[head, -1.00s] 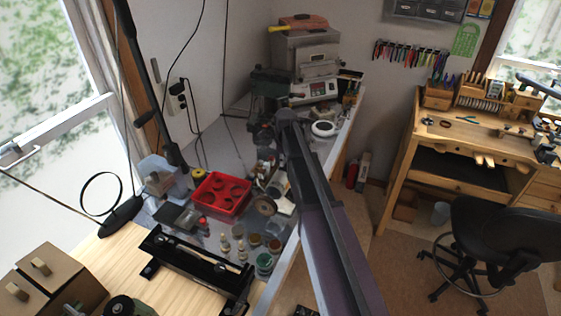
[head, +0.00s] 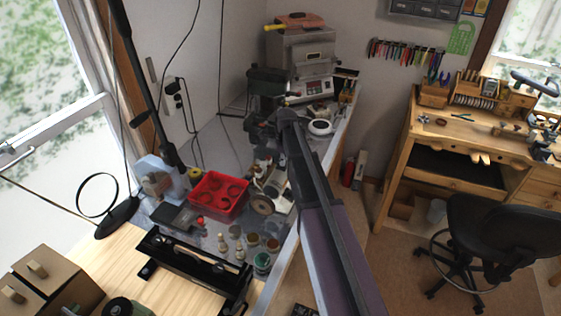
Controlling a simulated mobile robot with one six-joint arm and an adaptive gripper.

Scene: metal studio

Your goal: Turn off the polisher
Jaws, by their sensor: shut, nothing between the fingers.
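I cannot tell for certain which machine is the polisher. A dark machine (head: 266,82) stands at the back of the grey bench (head: 215,148), left of the furnace-like box. A small machine with a round brown wheel (head: 262,204) sits on the bench right of the red tray. My arm reaches in from the lower right over the bench. My gripper (head: 256,130) is at its far end, small and dark, in front of the dark machine in the picture. It is shut and holds nothing. Whether it touches anything is unclear, and no switch can be made out.
The metal furnace-like box (head: 301,62) stands at the back. The red tray (head: 217,194), small bottles (head: 240,253) and a black rack (head: 195,263) crowd the near bench. A black lamp stand (head: 117,218) rises left. A wooden workbench (head: 440,134) and chair (head: 495,235) stand right.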

